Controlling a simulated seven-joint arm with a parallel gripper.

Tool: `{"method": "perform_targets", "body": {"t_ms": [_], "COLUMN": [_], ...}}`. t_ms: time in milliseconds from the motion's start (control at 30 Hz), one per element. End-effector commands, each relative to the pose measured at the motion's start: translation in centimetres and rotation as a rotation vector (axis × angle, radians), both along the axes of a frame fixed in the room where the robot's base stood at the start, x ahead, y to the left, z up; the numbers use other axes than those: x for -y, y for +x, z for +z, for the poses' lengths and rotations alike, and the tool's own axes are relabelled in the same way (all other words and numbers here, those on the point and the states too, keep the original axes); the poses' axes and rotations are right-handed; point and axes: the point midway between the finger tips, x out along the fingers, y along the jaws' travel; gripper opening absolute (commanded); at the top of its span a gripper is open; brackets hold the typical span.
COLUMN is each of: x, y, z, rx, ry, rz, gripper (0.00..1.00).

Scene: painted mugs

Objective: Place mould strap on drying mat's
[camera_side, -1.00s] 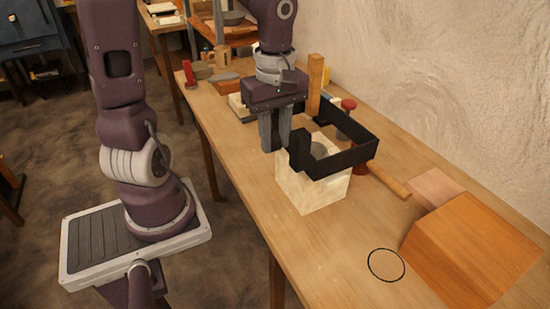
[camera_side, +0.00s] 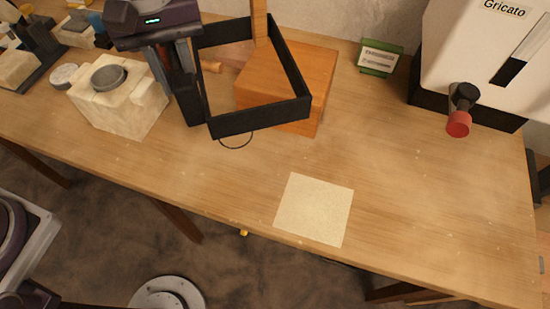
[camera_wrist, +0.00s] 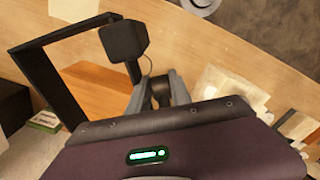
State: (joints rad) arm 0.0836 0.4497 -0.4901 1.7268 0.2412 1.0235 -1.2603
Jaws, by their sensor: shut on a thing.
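The mould strap (camera_side: 262,120) is a black, roughly rectangular open-topped band. My gripper (camera_side: 188,112) is shut on its left end and holds it in the air, in front of and partly over the orange wooden block. In the wrist view the strap (camera_wrist: 47,78) reaches out to the left from my gripper (camera_wrist: 157,92), with a black block-like part near the fingers. The drying mat (camera_side: 314,210) is a bare cream square near the table's front edge, to the right of and nearer than the strap. A pale patch at the top of the wrist view looks like the mat (camera_wrist: 75,9).
A cream plaster mould (camera_side: 120,98) with a round grey opening stands left of my gripper. The wooden block (camera_side: 285,80) stands behind the strap. A small green-framed sign (camera_side: 380,57) and a white machine (camera_side: 470,50) with a red knob stand at the back right. Table around the mat is clear.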

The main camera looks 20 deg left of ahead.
Motion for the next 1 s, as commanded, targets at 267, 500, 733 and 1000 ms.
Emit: {"method": "perform_targets", "body": {"t_ms": [267, 500, 733, 1000], "x": [13.3, 17.1, 17.2, 17.2], "y": [-4.1, -6.5, -6.6, -6.6], "z": [-4.1, -6.2, -11.1, -15.1], "rx": [-0.001, -0.002, -0.003, -0.003], "ry": [-0.002, -0.002, -0.002, -0.003], "rz": [-0.463, -0.602, -0.607, -0.605], "gripper": [0.0, 0.0, 0.0, 0.0]}}
